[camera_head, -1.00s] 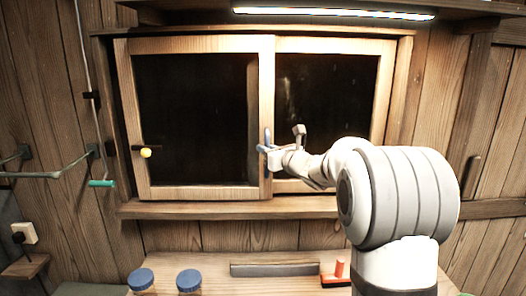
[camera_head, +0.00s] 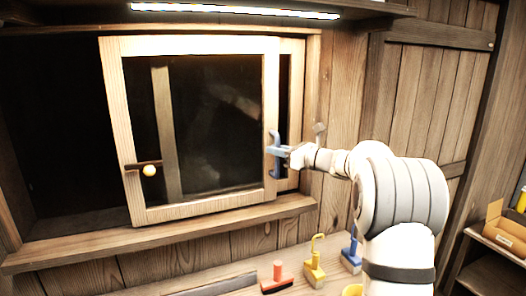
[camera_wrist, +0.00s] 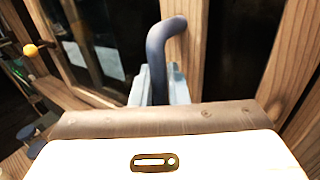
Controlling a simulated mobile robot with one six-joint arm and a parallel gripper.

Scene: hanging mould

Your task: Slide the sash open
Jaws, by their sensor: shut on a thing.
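The wooden sash (camera_head: 205,211) with dark glass stands over the right part of the window, overlapping the other pane behind it. A dark opening (camera_head: 60,120) shows to its left. A blue upright handle (camera_head: 274,140) is on the sash's right stile; it also shows in the wrist view (camera_wrist: 157,48). My gripper (camera_head: 278,151) is shut on the handle, with its pale blue fingers on either side of it in the wrist view (camera_wrist: 158,85). A yellow knob on a dark latch bar (camera_head: 149,170) is on the left stile.
A wooden sill (camera_head: 170,232) runs below the window. On the bench below stand a red tool (camera_head: 277,278), a yellow tool (camera_head: 315,265) and a blue tool (camera_head: 352,250). A shelf with a cardboard box (camera_head: 505,235) is at the far right.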

